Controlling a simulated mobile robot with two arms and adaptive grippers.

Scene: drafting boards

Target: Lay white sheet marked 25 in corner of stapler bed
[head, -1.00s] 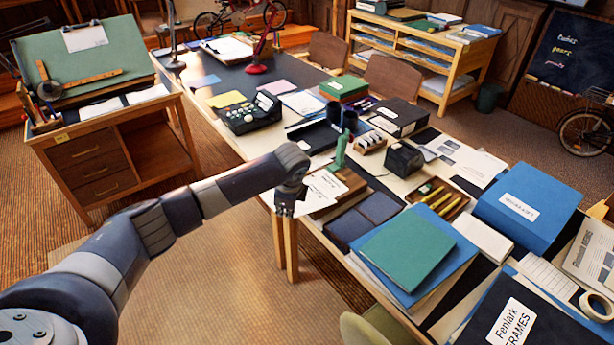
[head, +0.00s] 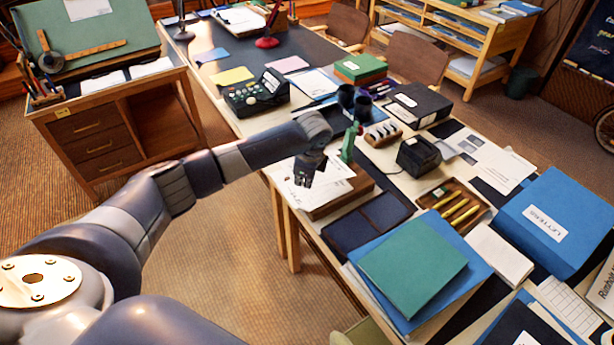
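A white sheet (head: 333,170) with printed lines lies over or just above the wooden stapler bed (head: 350,196), at the near left edge of the long table. No number 25 can be read on it. The sheet's left part reaches out past the bed. The green stapler (head: 349,142) stands at the back of the bed. My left gripper (head: 304,184) points down over the sheet and hides part of it. Its fingers are small and dark, so I cannot tell whether they are shut on the sheet. My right gripper is not in view.
A pencil tray (head: 476,214), a black box (head: 418,158) and a black telephone-like device (head: 256,93) crowd the table. The floor at left is open.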

